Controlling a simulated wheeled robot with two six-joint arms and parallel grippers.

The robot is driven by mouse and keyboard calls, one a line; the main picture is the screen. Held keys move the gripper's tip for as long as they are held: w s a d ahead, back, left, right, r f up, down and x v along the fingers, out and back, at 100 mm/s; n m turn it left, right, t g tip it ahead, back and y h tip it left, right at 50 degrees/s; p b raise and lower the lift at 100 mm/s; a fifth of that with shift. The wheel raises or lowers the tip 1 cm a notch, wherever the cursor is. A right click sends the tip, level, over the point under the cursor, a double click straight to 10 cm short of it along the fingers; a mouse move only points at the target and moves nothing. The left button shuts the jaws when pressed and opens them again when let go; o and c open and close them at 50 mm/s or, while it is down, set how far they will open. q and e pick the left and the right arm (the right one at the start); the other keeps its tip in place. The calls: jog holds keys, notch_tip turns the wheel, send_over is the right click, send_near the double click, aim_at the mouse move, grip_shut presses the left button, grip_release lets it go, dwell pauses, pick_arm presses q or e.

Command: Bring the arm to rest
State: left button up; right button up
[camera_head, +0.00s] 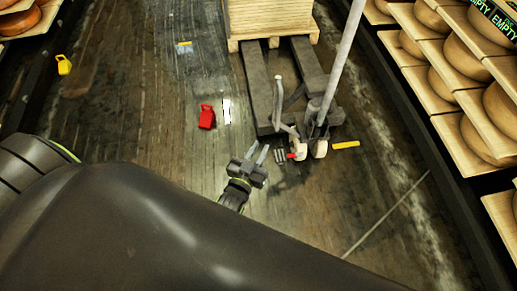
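My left gripper (257,154) shows in the middle of the head view, beyond a large dark arm link of mine that fills the lower left. Its two grey fingers point up and to the right and stand apart, with nothing visible between them. It appears above the dark plank floor (150,130), left of the pallet jack's wheels. My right gripper is not in view.
A pallet jack (262,88) with a wooden pallet (270,18) stands ahead. A red object (207,117) and a yellow one (65,65) are on the floor to the left. Shelves with cheese wheels (460,60) line the right side. Floor at centre left is mostly clear.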

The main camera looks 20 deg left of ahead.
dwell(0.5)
